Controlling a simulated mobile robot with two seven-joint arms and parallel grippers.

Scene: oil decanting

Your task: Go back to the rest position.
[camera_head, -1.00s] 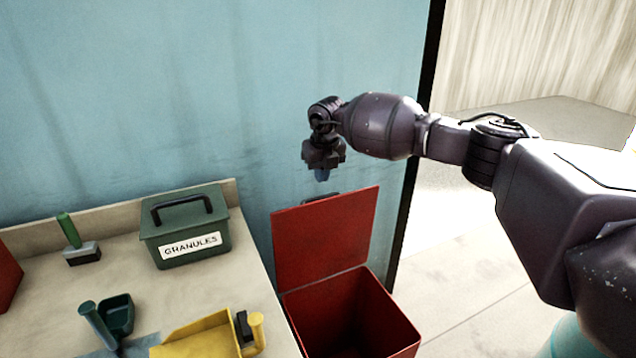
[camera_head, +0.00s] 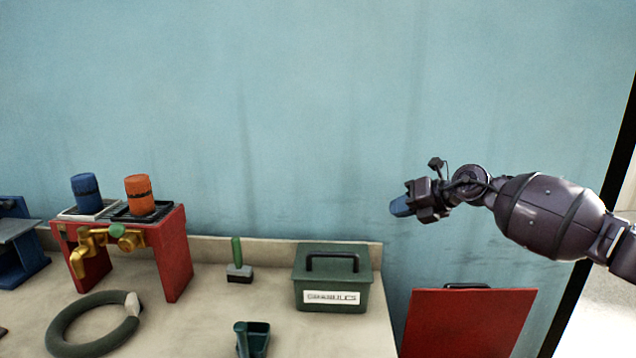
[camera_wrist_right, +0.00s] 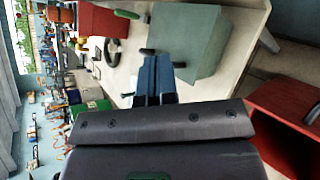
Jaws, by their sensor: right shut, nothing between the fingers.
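My right gripper (camera_head: 402,206) is raised in front of the blue wall, above and between the green granules box and the red bin. Its blue fingertips point left in the head view. In the right wrist view the blue fingers (camera_wrist_right: 154,80) lie side by side, shut with nothing between them. My right arm reaches in from the right edge of the head view. My left gripper is not in view.
The bench (camera_head: 215,310) holds the green granules box (camera_head: 333,285), a green-handled brush (camera_head: 238,265), a dark green scoop (camera_head: 252,338), a hose ring (camera_head: 60,325) and a red stand (camera_head: 176,255) with blue and orange containers. The red bin's raised lid (camera_head: 468,322) is right of the bench.

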